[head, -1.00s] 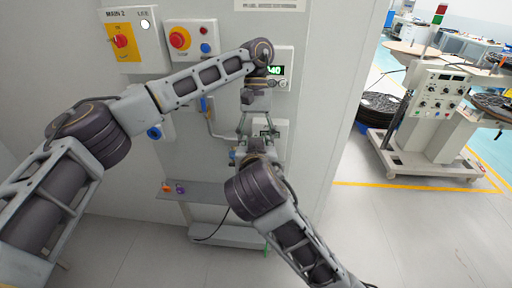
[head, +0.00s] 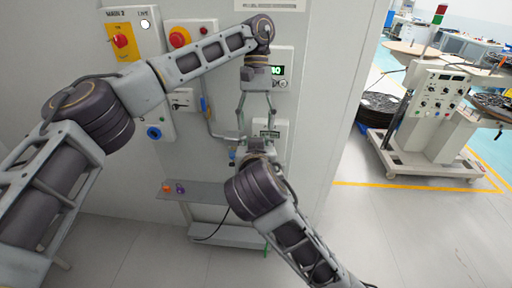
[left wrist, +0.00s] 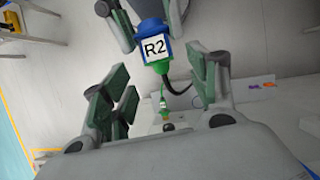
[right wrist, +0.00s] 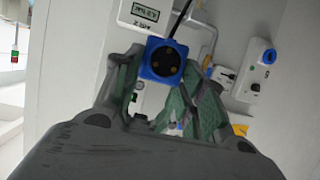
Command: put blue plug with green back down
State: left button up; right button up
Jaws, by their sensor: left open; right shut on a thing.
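The blue plug with a green back (left wrist: 153,45) carries a white label reading R2 and has a black cable. My right gripper (right wrist: 160,95) is shut on it; its blue face (right wrist: 163,62) shows between the fingers in the right wrist view. In the head view my right gripper (head: 257,142) is in front of the wall panel, and the plug is mostly hidden there. My left gripper (head: 257,120) is open and empty just above it, pointing down. In the left wrist view the plug lies beyond the spread fingers of my left gripper (left wrist: 160,90).
A narrow shelf (head: 208,198) below holds an orange plug (head: 167,187) and a purple plug (head: 180,188). A lower shelf (head: 228,236) is under it. The wall carries a yellow switch box (head: 122,42) and a red button (head: 179,37). A machine cart (head: 425,120) stands right, with clear floor between.

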pick_arm(q)
jog(key=v, duration=0.6)
jog(key=shift+r, duration=0.3)
dwell(0.4)
jog(key=shift+w, duration=0.15)
dwell(0.4)
